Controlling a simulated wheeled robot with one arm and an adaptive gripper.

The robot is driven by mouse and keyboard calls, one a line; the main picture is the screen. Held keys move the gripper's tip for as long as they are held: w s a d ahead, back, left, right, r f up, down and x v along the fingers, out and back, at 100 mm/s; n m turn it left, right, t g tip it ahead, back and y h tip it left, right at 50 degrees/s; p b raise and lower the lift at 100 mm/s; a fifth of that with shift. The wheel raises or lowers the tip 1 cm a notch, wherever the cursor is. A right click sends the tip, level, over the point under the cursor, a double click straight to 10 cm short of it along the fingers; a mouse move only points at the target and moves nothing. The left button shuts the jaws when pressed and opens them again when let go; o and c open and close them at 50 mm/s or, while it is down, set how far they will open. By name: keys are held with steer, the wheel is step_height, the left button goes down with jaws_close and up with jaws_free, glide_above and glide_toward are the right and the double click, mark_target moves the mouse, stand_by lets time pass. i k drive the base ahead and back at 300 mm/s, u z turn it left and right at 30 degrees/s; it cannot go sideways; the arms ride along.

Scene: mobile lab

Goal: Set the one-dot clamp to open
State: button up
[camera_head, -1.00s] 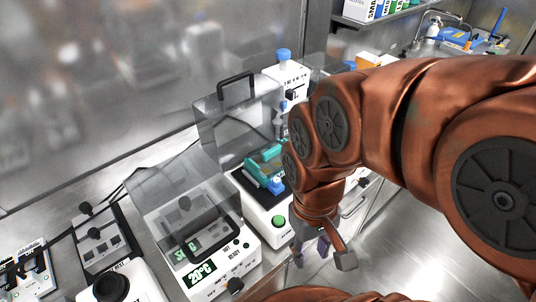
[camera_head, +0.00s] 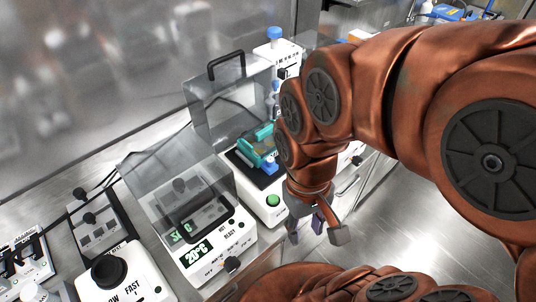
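No one-dot mark is readable, so I cannot tell which part is the one-dot clamp. A teal and blue fixture (camera_head: 258,146) sits on a white device with a green button (camera_head: 272,200), under a raised clear lid. My arm hides part of its right side. My gripper (camera_head: 316,234) hangs in front of the bench, right of and below that device. Its fingers are spread apart and it touches no bench device. A small purple piece shows between the fingers; I cannot tell what it is.
A white heater reading 20°C (camera_head: 198,252) with a clear lid (camera_head: 175,165) stands left of the fixture. Black-knobbed devices (camera_head: 100,222) and a white unit with a large dial (camera_head: 109,271) stand further left. The floor (camera_head: 400,225) to the right is clear.

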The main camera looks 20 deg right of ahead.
mark_target(270, 166)
steer(key=z, duration=0.75)
steer(key=k, duration=1.6)
steer(key=u, duration=0.9)
steer(key=i, duration=0.45)
